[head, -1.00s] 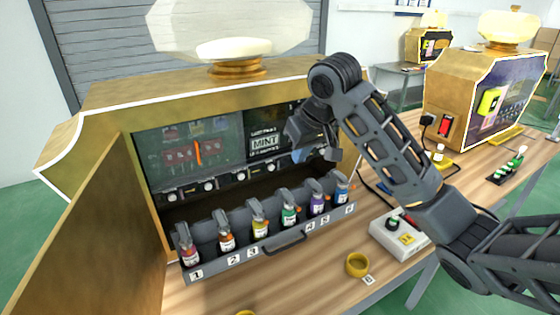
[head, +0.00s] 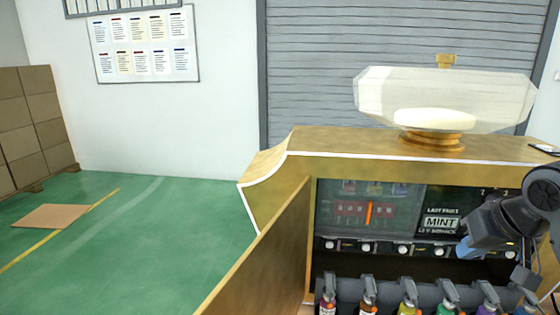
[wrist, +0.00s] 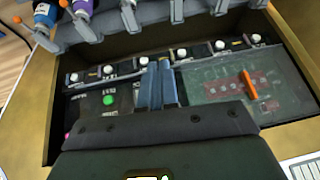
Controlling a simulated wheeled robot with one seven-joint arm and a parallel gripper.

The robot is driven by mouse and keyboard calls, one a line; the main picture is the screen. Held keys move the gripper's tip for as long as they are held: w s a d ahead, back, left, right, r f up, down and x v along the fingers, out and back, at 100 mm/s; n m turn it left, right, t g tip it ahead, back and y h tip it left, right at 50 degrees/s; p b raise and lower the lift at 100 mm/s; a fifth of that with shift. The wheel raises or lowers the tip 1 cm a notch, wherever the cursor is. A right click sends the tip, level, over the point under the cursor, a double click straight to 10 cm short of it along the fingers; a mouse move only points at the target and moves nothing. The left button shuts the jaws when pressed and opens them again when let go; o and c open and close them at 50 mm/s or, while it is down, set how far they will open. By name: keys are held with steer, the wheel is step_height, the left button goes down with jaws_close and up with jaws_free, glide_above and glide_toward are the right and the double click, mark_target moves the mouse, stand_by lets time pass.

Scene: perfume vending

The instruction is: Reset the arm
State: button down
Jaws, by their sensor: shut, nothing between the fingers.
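My gripper (head: 466,247) is in front of the open vending machine, beside the dark screen reading "MINT" (head: 440,224) in the head view. In the wrist view its two blue-grey fingers (wrist: 157,84) are together with nothing between them. They point toward the inner panel with its row of white knobs. My arm enters from the right edge of the head view, and most of it is out of frame. In the wrist view the panel appears upside down.
Several colored bottles stand in a grey rack (head: 347,289) below my gripper. The open golden door (head: 265,262) stands left of the opening. A large pale bottle-shaped top (head: 445,97) sits on the golden machine (head: 350,143). Green floor on the left is mostly clear.

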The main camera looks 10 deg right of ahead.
steer(key=w+a+f+t+y, duration=0.2)
steer(key=a+f+t+y, duration=0.1)
steer(key=a, duration=0.8)
steer(key=s+a+f+m+t, duration=0.1)
steer(key=s+a+f+t, duration=0.15)
steer(key=s+a, duration=0.3)
steer(key=s+a+f+m+t, duration=0.2)
steer(key=s+a+f, duration=0.2)
steer(key=a, duration=0.3)
steer(key=s+d+f+n+h, duration=0.1)
steer(key=s+f+n+h, duration=0.15)
steer(key=s, duration=2.25)
steer(key=s+d+r+n+t, duration=0.1)
steer(key=s+d+r+n, duration=0.1)
steer(key=s+r, duration=0.3)
steer(key=shift+s+d+r+n, duration=0.15)
steer(key=shift+s+d+n, duration=0.25)
steer(key=shift+s+n, duration=0.35)
